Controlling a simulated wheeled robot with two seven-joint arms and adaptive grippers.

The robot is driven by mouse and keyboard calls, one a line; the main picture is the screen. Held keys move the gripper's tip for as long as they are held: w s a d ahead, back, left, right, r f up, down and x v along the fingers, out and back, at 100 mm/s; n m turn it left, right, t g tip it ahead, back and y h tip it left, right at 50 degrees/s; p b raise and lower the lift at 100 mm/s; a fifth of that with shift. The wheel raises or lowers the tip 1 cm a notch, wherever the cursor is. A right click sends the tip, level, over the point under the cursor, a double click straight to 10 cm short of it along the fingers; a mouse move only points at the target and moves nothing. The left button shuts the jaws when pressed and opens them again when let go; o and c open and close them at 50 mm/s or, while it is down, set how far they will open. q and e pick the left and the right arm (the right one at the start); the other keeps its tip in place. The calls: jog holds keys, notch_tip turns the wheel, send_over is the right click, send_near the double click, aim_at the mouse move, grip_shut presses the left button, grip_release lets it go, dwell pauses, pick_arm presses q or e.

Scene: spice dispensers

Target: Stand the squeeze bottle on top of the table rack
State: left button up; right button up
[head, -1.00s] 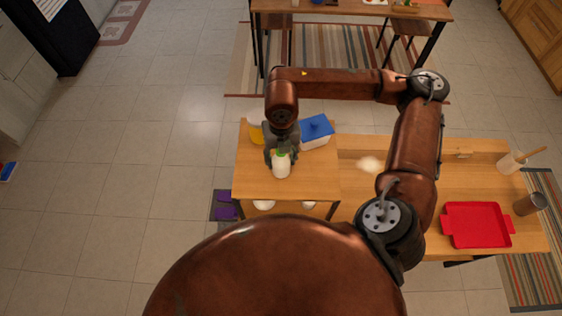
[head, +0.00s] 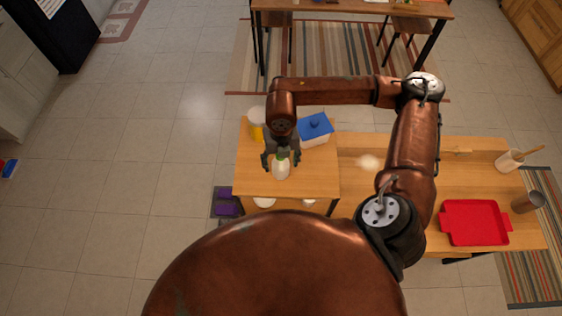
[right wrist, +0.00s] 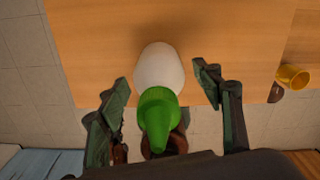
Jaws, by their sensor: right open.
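The squeeze bottle (head: 281,170), white with a green nozzle cap, appears upright on the wooden top of the table rack (head: 315,182). In the right wrist view the bottle (right wrist: 158,72) is between the two fingers, with its green cap nearest the camera. My right gripper (head: 281,160) is open around the bottle, and gaps show between each finger and the bottle. In the right wrist view the open gripper (right wrist: 165,95) has its fingers spread on either side of it. The bottle's base is partly hidden from view. My left gripper does not show.
A white container with a blue lid (head: 314,130) and a yellow item (head: 257,132) stand behind the bottle on the rack. A red tray (head: 474,222), a grey cup (head: 527,202) and a utensil holder (head: 509,162) are on the lower table at right. The rack's left and front edges are close.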

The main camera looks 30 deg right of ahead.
jog(key=shift+r, duration=0.1)
jog(key=shift+r+p, duration=0.2)
jog(key=shift+p, duration=0.15)
notch_tip(320, 180, up, 12)
jog(key=b, duration=0.3)
jog(key=shift+f, duration=0.1)
